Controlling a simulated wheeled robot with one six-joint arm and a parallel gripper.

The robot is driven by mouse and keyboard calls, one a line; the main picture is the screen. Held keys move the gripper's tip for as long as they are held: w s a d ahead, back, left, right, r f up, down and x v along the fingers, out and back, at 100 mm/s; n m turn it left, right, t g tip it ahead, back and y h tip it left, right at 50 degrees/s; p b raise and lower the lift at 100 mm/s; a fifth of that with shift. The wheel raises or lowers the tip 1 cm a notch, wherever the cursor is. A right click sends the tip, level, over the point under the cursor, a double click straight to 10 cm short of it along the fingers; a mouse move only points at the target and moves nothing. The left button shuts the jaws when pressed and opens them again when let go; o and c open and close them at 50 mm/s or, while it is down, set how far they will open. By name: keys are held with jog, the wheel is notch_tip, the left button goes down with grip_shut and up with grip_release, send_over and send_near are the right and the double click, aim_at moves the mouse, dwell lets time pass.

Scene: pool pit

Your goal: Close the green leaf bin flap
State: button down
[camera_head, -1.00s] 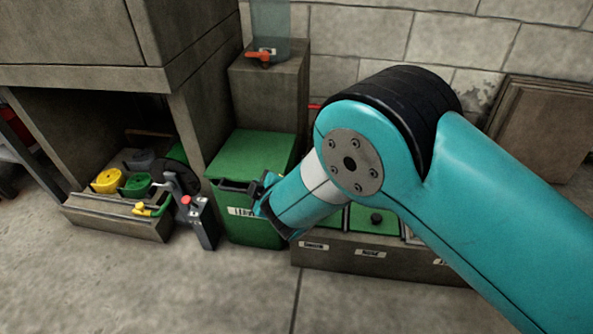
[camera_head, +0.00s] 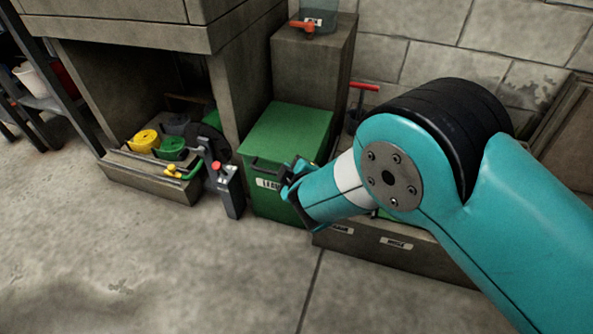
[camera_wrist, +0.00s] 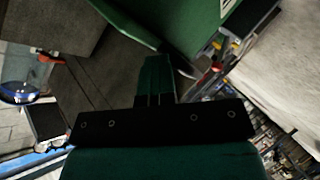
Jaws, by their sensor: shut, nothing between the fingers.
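The green leaf bin (camera_head: 285,204) stands on the floor with a white label on its front. Its green flap (camera_head: 292,130) lies across the top and looks down on the bin. A dark strip shows along the front edge just below it. My gripper (camera_head: 287,186) is shut and empty, in front of the bin's front face beside the label. I cannot tell whether it touches the bin. My arm hides the bin's lower right part. In the wrist view my gripper (camera_wrist: 155,62) points up the picture, and a green panel (camera_wrist: 200,25) lies beyond it.
A grey stand with a red knob (camera_head: 217,166) is close on the bin's left. A low tray with yellow (camera_head: 145,139) and green coils is farther left. A labelled low box (camera_head: 400,255) stands right of the bin. The front floor is clear.

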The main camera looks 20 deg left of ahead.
jog(key=w+r+p+v, duration=0.1)
jog(key=p+v, duration=0.6)
jog(key=v, duration=0.6)
jog(key=w+d+r+m+g+h+p, duration=0.1)
jog(key=w+d+r+m+h, duration=0.2)
jog(key=d+r+m, duration=0.35)
jog(key=w+d+r+m+g+h+p, duration=0.1)
jog(key=w+d+r+m+h, duration=0.25)
jog(key=d+r, duration=0.55)
jog(key=s+d+r+m+g+y+p, duration=0.1)
jog(key=s+d+r+g, duration=0.3)
jog(key=s+d+r, duration=0.45)
jog(key=s+d+r+m+g+y+p, duration=0.1)
jog(key=s+d+r+g, duration=0.2)
jog(key=s+d+r, duration=0.5)
jog(key=s+a+r+p, duration=0.1)
jog(key=s+r+p, duration=0.1)
jog(key=r+p, duration=1.7)
jog(key=s+a+r+p, duration=0.1)
jog(key=r+p, duration=1.8)
jog(key=shift+s+r+g, duration=0.3)
jog(key=shift+s+r, duration=0.05)
jog(key=shift+s, duration=0.05)
